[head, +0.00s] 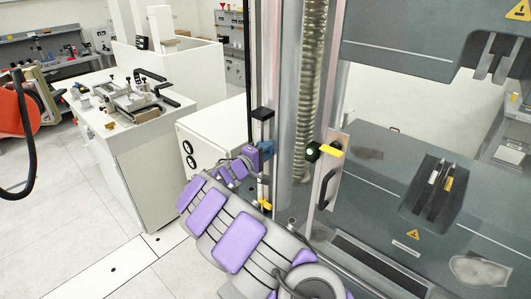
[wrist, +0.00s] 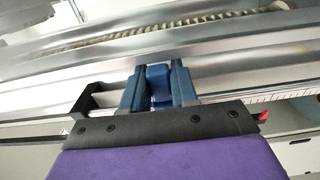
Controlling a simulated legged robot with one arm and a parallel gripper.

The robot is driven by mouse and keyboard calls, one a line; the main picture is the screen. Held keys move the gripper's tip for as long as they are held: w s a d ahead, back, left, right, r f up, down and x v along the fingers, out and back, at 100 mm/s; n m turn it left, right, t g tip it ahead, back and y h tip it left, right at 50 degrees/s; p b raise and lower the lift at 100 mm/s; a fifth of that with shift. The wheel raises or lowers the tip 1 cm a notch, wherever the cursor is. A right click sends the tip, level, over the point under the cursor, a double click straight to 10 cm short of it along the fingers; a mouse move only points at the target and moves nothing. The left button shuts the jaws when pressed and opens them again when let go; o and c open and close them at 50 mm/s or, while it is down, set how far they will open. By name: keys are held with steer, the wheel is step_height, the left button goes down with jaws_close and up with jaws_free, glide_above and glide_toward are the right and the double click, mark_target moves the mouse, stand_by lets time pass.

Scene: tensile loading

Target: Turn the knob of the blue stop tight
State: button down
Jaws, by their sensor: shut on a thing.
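The blue stop (head: 266,146) sits on the upright rail beside the machine's column in the head view, partly hidden by the end of my arm. In the wrist view a blue block, seemingly its knob (wrist: 159,84), lies between the two dark blue fingers of my gripper (wrist: 157,78). The fingers flank the block closely on both sides, and my gripper is shut on it. In the head view my gripper (head: 256,151) reaches the stop from the left. The fingertips and the far side of the stop are hard to make out.
A black stop (head: 263,115) is on the rail above, and a yellow part (head: 265,204) is lower down. A white cabinet (head: 215,135) stands close behind my arm.

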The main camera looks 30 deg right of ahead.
steer(key=c, duration=1)
jaws_free()
steer(key=shift+d, duration=0.1)
steer(key=shift+o, duration=0.2)
steer(key=p+v, duration=0.1)
steer(key=v, duration=1.6)
steer(key=shift+a, duration=0.3)
steer(key=shift+w+f, duration=0.1)
